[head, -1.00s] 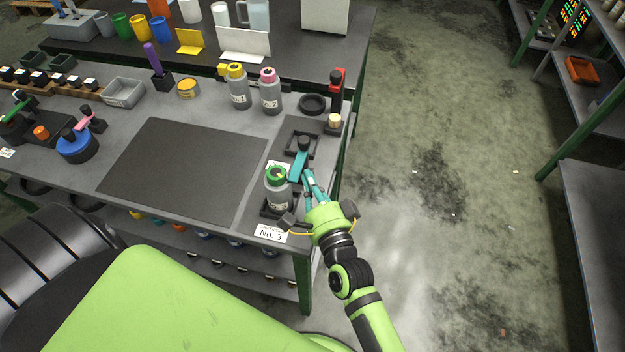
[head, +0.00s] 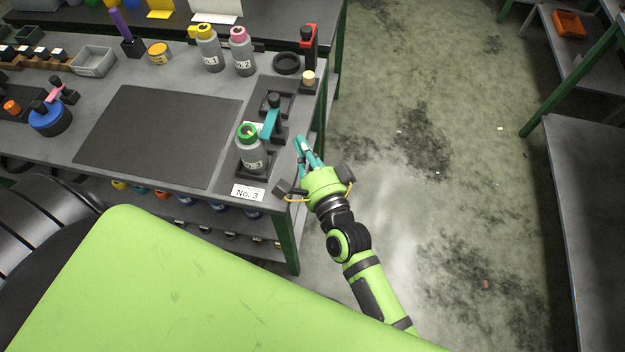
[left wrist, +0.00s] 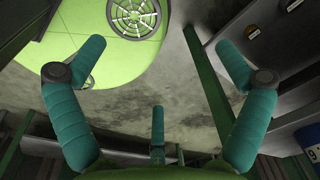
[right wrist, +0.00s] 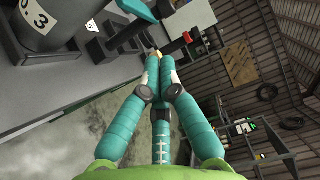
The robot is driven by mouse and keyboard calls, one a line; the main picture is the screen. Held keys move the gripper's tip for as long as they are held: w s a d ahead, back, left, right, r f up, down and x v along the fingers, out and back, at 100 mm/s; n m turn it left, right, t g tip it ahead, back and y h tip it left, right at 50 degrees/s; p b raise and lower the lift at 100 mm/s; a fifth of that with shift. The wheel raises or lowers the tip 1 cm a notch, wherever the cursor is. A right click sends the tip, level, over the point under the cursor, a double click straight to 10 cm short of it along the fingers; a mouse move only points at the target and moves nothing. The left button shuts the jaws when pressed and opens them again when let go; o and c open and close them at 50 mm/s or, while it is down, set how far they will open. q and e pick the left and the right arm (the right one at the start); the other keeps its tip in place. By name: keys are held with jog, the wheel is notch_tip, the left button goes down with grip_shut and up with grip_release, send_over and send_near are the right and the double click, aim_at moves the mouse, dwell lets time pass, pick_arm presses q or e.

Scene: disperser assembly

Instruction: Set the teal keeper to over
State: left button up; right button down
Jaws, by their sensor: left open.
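The teal keeper (head: 269,124) is a short teal bar by a black-topped post at the bench's right end. Its near end is beside the green-capped grey bottle (head: 253,158), which stands upright; I cannot tell whether it touches the cap. Part of the keeper shows at the top of the right wrist view (right wrist: 138,8). My right gripper (head: 303,146) is off the bench's right edge, apart from the keeper, its teal fingers closed together and empty. My left gripper (left wrist: 157,65) shows only in the left wrist view, fingers spread and empty.
A No. 3 label (head: 248,193) lies at the bench's front corner. A dark mat (head: 150,135) is left of the bottle. Yellow-capped (head: 209,50) and pink-capped (head: 242,52) bottles stand behind. Open floor (head: 420,200) lies right of the bench.

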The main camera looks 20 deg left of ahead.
pick_arm(q)
jog(key=shift+d+f+b, duration=0.4)
jog(key=shift+f+b, duration=0.25)
jog(key=shift+f, duration=0.1)
pick_arm(e)
jog(key=s+d, duration=0.3)
jog(key=s, duration=0.4)
jog(key=shift+s, duration=0.4)
jog(key=s+d+f+n+g+h, duration=0.25)
jog(key=d+f, duration=0.35)
jog(key=f, duration=0.5)
jog(key=s+d+f+n+g+h, duration=0.1)
jog(key=d+f+n+h, duration=0.15)
jog(key=d+f, duration=0.6)
jog(key=s+d+f+n+g+h, duration=0.1)
jog(key=d+f+n+g+h, duration=0.2)
jog(key=f, duration=1.1)
pick_arm(q)
jog(key=shift+a, duration=0.25)
pick_arm(e)
jog(key=s+d+f+n+g+h, duration=0.1)
jog(key=s+d+f+g+h, duration=0.1)
jog(key=s+d+f, duration=0.4)
jog(key=s+d+f+n+g+h, duration=0.2)
jog(key=s+d+f, duration=0.5)
jog(key=s+d, duration=0.6)
jog(key=s+g+h, duration=0.1)
jog(key=s, duration=0.1)
jog(key=shift+s+d, duration=0.35)
jog(key=shift+s, duration=0.05)
